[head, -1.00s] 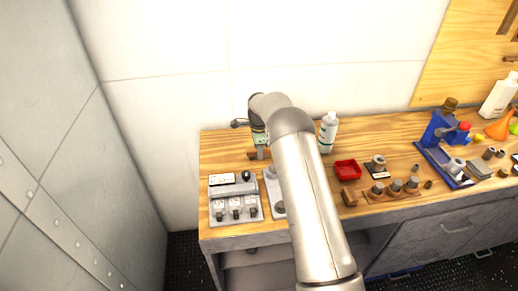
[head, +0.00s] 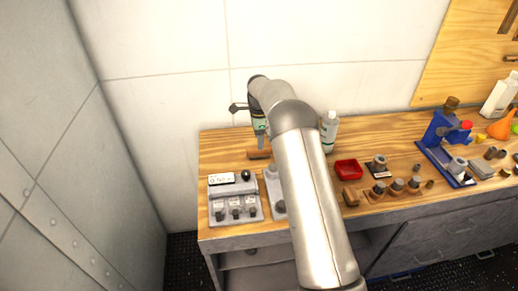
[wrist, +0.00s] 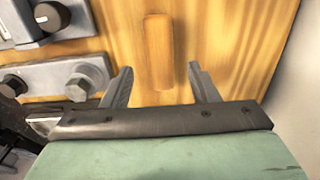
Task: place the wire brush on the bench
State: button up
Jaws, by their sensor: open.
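The wire brush (head: 258,154) shows as a plain brown wooden bar lying on the wooden bench (head: 222,148), near its back left. No bristles can be seen. In the wrist view the brush (wrist: 158,50) lies on bare bench top, just beyond and between my fingertips, touching neither. My gripper (head: 261,143) is over the brush, pointing down, open and empty. In the wrist view both fingers of my gripper (wrist: 160,68) stand apart with only bench and brush between them.
A grey switch box (head: 235,203) and a grey plate with knobs (head: 274,190) sit close in front of the brush. A white bottle (head: 328,132) and a red tray (head: 348,169) are to the right, past my arm. The bench's back left corner is clear.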

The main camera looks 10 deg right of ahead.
notch_tip(320, 180, up, 6)
jog(key=s+r+n, duration=0.4)
jog(key=s+r, duration=0.1)
jog(key=s, duration=0.5)
jog(key=s+r+n, duration=0.5)
jog(key=s+r, duration=0.1)
jog(key=s, duration=0.4)
jog(key=s+f+n, duration=0.2)
jog(key=s+n, duration=0.2)
jog(key=s, duration=0.9)
jog(key=s+f+n, duration=0.3)
jog(key=s+n, duration=0.2)
jog(key=s, duration=0.8)
jog(key=shift+s+f+t+b, duration=0.25)
jog(key=shift+s+t+b, duration=0.05)
jog(key=shift+t+b, duration=0.1)
